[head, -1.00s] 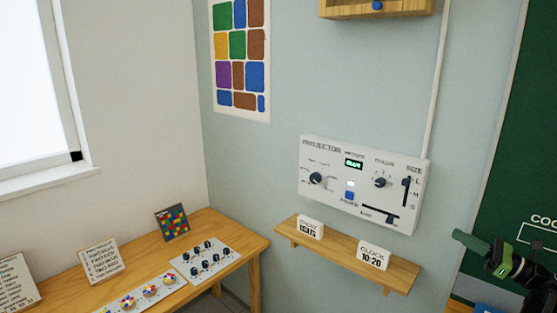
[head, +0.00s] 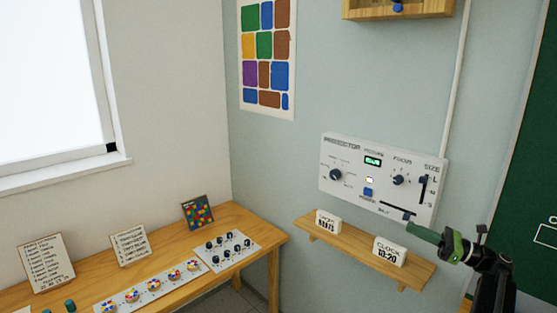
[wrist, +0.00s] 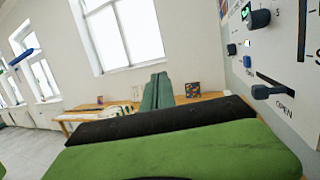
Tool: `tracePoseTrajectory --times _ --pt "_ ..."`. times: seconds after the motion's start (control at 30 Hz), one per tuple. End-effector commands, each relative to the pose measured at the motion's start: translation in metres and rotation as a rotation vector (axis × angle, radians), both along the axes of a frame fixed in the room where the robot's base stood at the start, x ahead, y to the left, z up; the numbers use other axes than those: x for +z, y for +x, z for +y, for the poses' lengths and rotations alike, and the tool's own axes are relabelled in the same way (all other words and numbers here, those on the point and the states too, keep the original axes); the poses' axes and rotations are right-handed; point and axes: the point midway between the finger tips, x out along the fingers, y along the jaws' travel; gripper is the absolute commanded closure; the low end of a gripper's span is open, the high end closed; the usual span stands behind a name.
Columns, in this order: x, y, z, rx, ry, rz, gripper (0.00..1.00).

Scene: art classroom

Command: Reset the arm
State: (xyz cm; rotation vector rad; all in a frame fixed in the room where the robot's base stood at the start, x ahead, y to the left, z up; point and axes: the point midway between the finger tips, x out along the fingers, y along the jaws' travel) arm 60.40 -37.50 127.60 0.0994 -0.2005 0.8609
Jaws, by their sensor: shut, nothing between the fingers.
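My gripper (head: 413,232) shows at the lower right of the head view, its green fingers closed together with nothing between them. The fingers point left, in front of the wall by the lower right corner of the white projector panel (head: 345,190) and above the right end of the small shelf. I cannot tell from this view whether they touch the panel. In the wrist view the closed green fingers (wrist: 157,92) point toward the table and window. There the panel (wrist: 300,60) stands close on the right, with a dark slider knob (wrist: 262,91) near the word OPEN.
A small wooden shelf (head: 350,248) below the panel holds two white cards, one a clock card (head: 389,251). A wooden table (head: 262,232) at the left bears dial boards, note cards and a mosaic tile (head: 197,212). A green chalkboard (head: 545,180) is at the right.

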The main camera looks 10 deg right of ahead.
Motion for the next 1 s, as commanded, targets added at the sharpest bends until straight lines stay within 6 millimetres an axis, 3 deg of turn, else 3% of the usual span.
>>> tracePoseTrajectory --times 0.17,0.2,0.33,0.5,0.63,0.7,0.8,0.87,1.0 --pt "-0.025 0.051 0.125 0.185 -0.069 0.076 1.0" --pt "-0.035 0.06 0.159 0.23 -0.103 0.098 1.0" --pt "-0.074 0.074 0.267 0.366 -0.266 0.141 1.0" --pt "-0.14 0.057 0.396 0.558 -0.594 0.107 1.0" --pt "-0.198 0.022 0.466 0.732 -0.929 -0.014 1.0" --pt "-0.23 -0.001 0.485 0.847 -1.142 -0.124 1.0" --pt "-0.265 -0.023 0.479 1.005 -1.422 -0.297 1.0" --pt "-0.279 -0.031 0.459 1.102 -1.579 -0.399 1.0" --pt "-0.294 -0.036 0.393 1.343 -1.855 -0.618 1.0"
